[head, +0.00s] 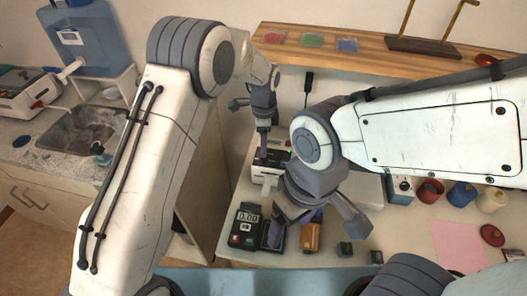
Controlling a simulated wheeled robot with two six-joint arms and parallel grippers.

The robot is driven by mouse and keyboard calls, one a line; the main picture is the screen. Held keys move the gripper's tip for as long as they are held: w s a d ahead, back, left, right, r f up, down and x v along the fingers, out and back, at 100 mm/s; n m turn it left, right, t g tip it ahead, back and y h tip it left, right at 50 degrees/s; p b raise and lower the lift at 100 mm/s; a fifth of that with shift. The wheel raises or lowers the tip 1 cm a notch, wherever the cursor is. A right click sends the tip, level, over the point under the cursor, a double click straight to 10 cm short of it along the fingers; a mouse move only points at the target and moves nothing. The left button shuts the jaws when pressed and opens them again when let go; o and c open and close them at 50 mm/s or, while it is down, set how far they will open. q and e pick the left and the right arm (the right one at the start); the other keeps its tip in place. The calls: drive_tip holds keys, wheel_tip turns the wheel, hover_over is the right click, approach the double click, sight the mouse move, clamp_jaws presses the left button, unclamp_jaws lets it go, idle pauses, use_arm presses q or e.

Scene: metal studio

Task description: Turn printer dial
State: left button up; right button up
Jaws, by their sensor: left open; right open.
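A small white machine with dark parts on top (260,177), which may be the printer, stands on the pale table. It is largely hidden by my arms and grippers, and I cannot make out a dial. My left gripper (261,128) is above and behind it, pointing down, open; whether it touches the machine cannot be told. My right gripper (315,222) is nearer, in front and to the right of the machine. Its fingers are spread wide and empty, above a black handheld device and an orange item (311,238).
A black meter with a display (243,226) lies on the table's left. Small dark blocks (345,249), thread spools (461,194) and a pink sheet (459,245) lie to the right. A wooden shelf (380,54) runs behind. A sink (82,135) is at left.

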use_arm(q)
drive_tip(key=shift+f+p, duration=0.4)
drive_tip(key=shift+f, duration=2.1)
clamp_jaws()
